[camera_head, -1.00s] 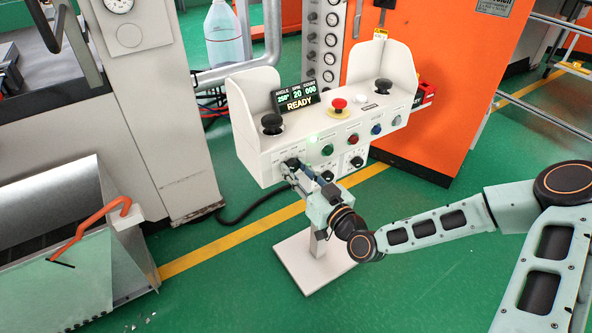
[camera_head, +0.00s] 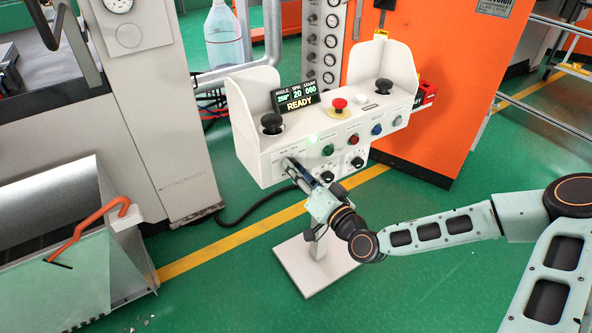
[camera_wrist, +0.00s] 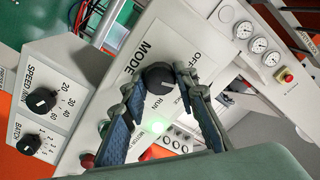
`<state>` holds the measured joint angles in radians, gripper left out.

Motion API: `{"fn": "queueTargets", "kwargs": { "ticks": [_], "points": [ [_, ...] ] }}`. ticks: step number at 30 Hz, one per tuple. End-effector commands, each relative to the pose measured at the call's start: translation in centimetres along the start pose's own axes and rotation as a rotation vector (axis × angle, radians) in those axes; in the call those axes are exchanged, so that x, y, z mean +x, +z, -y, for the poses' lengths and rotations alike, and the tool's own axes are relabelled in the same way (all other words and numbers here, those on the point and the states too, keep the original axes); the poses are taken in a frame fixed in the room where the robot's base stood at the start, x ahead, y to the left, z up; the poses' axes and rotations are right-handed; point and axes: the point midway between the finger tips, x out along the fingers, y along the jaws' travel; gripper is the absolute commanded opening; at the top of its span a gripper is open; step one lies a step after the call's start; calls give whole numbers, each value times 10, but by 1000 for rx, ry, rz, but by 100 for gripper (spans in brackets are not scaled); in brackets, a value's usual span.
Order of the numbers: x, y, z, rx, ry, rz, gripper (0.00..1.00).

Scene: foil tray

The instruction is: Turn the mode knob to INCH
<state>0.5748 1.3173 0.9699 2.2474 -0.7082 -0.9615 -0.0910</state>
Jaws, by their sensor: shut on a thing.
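The mode knob (camera_wrist: 158,78) is a round black knob beside the large word MODE on the white panel. OFF and RUN are readable around it; I cannot read INCH clearly or tell which way the knob points. My gripper (camera_wrist: 156,82) is shut on the knob, with one blue-padded finger on each side of it. In the head view my gripper (camera_head: 292,166) reaches the left end of the control box (camera_head: 265,165), and its fingers largely hide the knob there. The display (camera_head: 298,96) reads READY.
SPEED (camera_wrist: 41,100) and BATCH (camera_wrist: 31,144) knobs sit close by on the panel. Green (camera_head: 328,150), red (camera_head: 353,139) and blue (camera_head: 376,129) buttons lie to the right. A red emergency button (camera_head: 339,104) and two black palm buttons are on top.

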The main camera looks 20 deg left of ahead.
Motion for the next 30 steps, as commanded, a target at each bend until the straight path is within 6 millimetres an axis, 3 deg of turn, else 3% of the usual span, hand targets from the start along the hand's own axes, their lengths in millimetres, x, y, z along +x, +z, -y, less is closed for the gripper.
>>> {"fn": "queueTargets", "kwargs": {
  "ticks": [13,14,18,30],
  "points": [
    [0,0,0,12,1,1,3],
    [0,0,0,12,1,1,28],
    [0,0,0,12,1,1,43],
    [-8,0,-1,10,1,0,45]
  ]
}}
